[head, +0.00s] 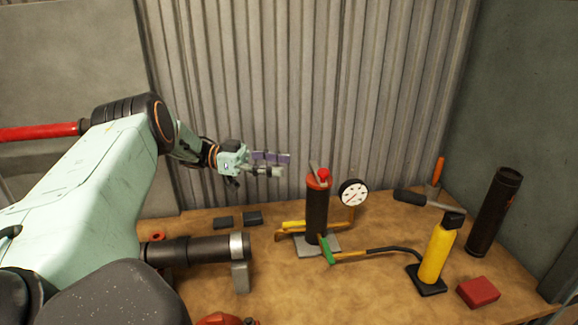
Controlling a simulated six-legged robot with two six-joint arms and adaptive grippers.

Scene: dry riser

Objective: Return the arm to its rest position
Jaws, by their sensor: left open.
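My left arm comes in from the left and reaches over the back of the wooden workbench (350,297). Its gripper (282,164) is open, with its fingers pointing right. It hangs above the bench in front of the corrugated wall. It is left of and slightly above the top of a dark upright cylinder with a red cap (317,205), and looks apart from it. I see nothing between the fingers. My right gripper does not show.
A round white gauge (353,192) stands beside the capped cylinder. A yellow bottle (437,250), a red block (478,292) and a black cylinder (494,212) stand at right. A dark horizontal pipe (195,250) lies under my arm. The corrugated wall (300,80) is close behind.

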